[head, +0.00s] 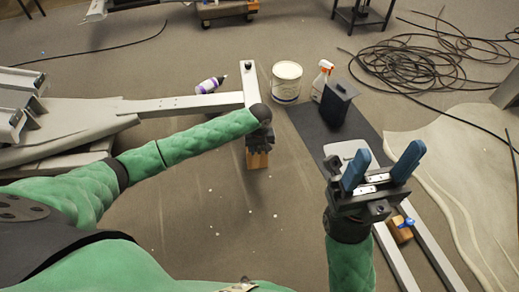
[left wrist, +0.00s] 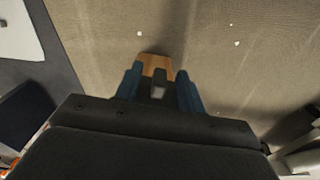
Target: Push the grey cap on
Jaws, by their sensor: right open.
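My left gripper (head: 258,148) points down over the floor by the near end of the light grey crossbar (head: 250,84). A wooden block (head: 257,161) shows at its fingertips, and in the left wrist view the same block (left wrist: 155,63) appears between the blue fingers. A small grey piece (left wrist: 158,91) also shows between them; I cannot tell whether it is the grey cap. Whether the fingers press on anything is unclear. The crossbar's near end is hidden behind the gripper; a black knob (head: 248,65) is at its far end. My right gripper (head: 383,168) is open and empty, well to the right.
A white bucket (head: 286,84), a spray bottle (head: 322,80) and a dark box (head: 337,103) stand behind, the box on a dark mat (head: 306,122). A purple-labelled bottle (head: 209,86) lies behind the beam. Coiled cable (head: 420,62) covers the back right.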

